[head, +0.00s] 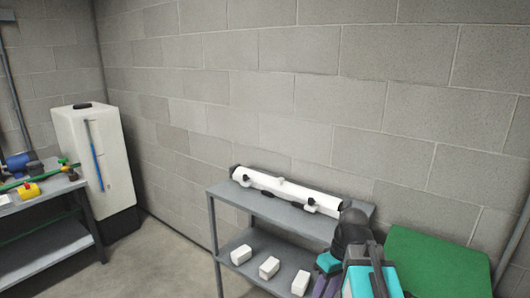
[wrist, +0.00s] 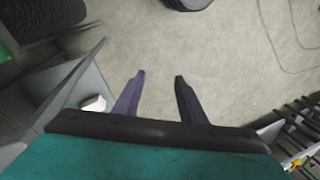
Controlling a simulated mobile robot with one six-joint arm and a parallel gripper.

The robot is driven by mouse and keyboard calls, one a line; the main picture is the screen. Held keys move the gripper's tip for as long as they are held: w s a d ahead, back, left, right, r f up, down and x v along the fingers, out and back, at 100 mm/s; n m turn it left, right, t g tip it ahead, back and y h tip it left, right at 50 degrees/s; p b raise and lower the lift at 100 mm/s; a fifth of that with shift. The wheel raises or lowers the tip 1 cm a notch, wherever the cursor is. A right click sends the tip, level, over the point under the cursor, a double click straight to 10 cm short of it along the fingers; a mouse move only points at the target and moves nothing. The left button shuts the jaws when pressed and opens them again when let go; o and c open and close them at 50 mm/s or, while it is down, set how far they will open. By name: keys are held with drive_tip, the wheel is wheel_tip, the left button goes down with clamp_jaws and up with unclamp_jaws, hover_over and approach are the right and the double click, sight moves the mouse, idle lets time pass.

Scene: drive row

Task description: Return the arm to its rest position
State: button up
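My gripper (wrist: 160,77) shows in the wrist view with its two dark fingers apart and nothing between them. Bare concrete floor lies beyond the fingertips. In the head view my teal and dark arm stands at the lower right, in front of the right end of a grey shelf unit (head: 290,216).
A white tube (head: 275,188) lies on the shelf's top; several white boxes (head: 269,268) sit on its lower shelf. A green panel (head: 435,262) is at right. A workbench (head: 50,212) and a white tank (head: 95,155) stand left. Floor between is clear.

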drive_tip(key=s+f+m+g+h, duration=0.1)
drive_tip(key=s+f+m, duration=0.1)
drive_tip(key=s+f, duration=0.6)
drive_tip(key=s+f+m+g+h, duration=0.1)
drive_tip(key=s+f, duration=0.8)
drive_tip(key=f, duration=1.3)
drive_tip(key=s+f+m+g, duration=0.2)
drive_tip(key=s+f, duration=0.7)
drive_tip(key=f, duration=0.5)
drive_tip(key=shift+d+f+m+h, duration=0.15)
drive_tip(key=shift+f+m+h, duration=0.25)
drive_tip(key=shift+m, duration=0.3)
